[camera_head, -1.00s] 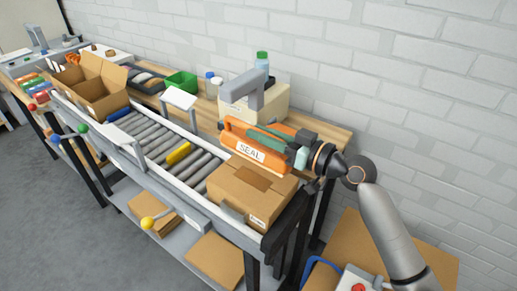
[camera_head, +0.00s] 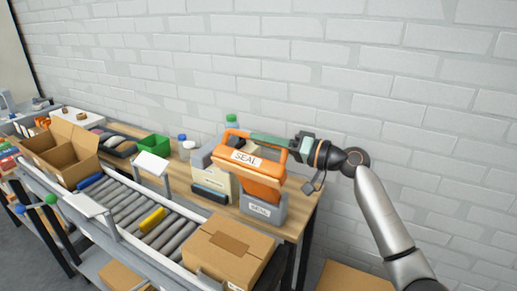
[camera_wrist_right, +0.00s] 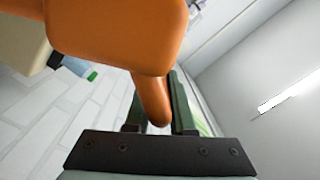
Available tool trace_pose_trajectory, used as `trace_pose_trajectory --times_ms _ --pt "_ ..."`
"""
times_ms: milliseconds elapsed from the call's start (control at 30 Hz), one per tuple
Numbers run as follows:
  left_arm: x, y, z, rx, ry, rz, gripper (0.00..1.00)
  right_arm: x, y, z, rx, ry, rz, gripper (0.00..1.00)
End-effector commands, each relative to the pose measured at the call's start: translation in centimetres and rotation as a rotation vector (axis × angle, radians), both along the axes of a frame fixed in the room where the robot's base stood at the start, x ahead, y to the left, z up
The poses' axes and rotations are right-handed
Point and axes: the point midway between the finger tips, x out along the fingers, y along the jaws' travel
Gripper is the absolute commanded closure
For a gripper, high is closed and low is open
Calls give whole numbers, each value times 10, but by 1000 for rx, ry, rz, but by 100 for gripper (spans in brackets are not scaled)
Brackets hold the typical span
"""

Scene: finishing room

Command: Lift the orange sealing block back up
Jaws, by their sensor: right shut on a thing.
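The orange sealing block (camera_head: 262,186), with a white SEAL label, hangs in the air in the head view, above the bench's right end. My right gripper (camera_head: 268,140) comes in from the right and is shut on the block's top handle. In the right wrist view the gripper (camera_wrist_right: 160,115) has its two green fingers on either side of the orange handle (camera_wrist_right: 152,98), and the block's body (camera_wrist_right: 110,35) fills the upper part. A closed cardboard box (camera_head: 225,255) sits below and left of the block, apart from it. My left gripper is not in view.
A grey holder marked SEAL (camera_head: 262,210) stands under the block, partly hidden; I cannot tell the gap. A beige and grey machine (camera_head: 212,182) stands close on the left. A roller conveyor (camera_head: 140,215), green bin (camera_head: 154,146) and open carton (camera_head: 62,160) lie further left.

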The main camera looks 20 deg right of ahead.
Motion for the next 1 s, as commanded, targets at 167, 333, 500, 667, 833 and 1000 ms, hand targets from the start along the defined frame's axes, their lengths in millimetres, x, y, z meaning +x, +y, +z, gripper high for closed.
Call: trace_pose_trajectory --times_ms 167,333,500,667,833,1000 --pt "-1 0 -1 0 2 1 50 3 -4 4 16 6 -2 100" --pt "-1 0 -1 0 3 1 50 3 -4 5 17 5 -4 100" --pt "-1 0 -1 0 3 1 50 3 -5 5 16 2 -5 100" --pt "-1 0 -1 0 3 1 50 3 -5 4 15 4 -4 60" --pt "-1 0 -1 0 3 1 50 3 -4 2 13 8 -1 50" --pt "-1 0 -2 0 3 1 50 2 -4 1 13 8 -1 50"
